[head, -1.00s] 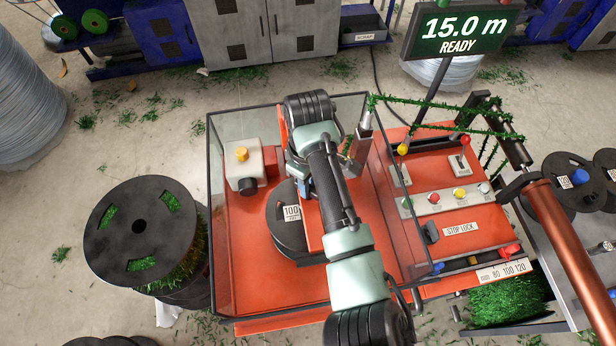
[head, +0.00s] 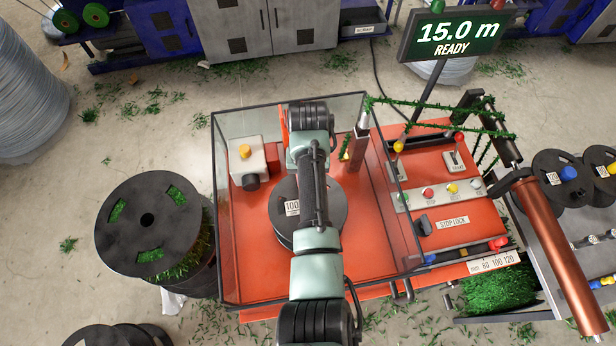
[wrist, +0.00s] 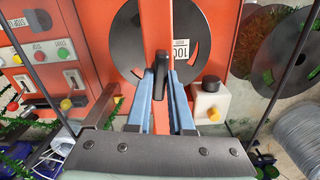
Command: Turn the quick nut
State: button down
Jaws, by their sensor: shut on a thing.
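In the wrist view my gripper (wrist: 162,84) has its two blue fingers closed on a dark, upright handle-like piece, which I take to be the quick nut (wrist: 160,62). This piece stands in front of the middle of a black spool (wrist: 125,45) with a "100" label. In the head view the spool (head: 335,205) sits inside the glass-walled orange machine. My arm covers its middle there, so the gripper and the nut are hidden. How far the nut is turned cannot be told.
Glass guard walls (head: 217,215) surround the spool on the sides. A white box with a yellow button (head: 245,152) stands left of it. The control panel (head: 440,200) is on the right, under a "15.0 m READY" display (head: 457,36). A large spool (head: 147,222) stands on the floor at left.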

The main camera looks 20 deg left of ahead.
jog(key=shift+m+p, duration=0.5)
jog(key=shift+m, duration=1.8)
jog(key=c, duration=0.8)
grip_release()
notch_tip(320, 180, up, 13)
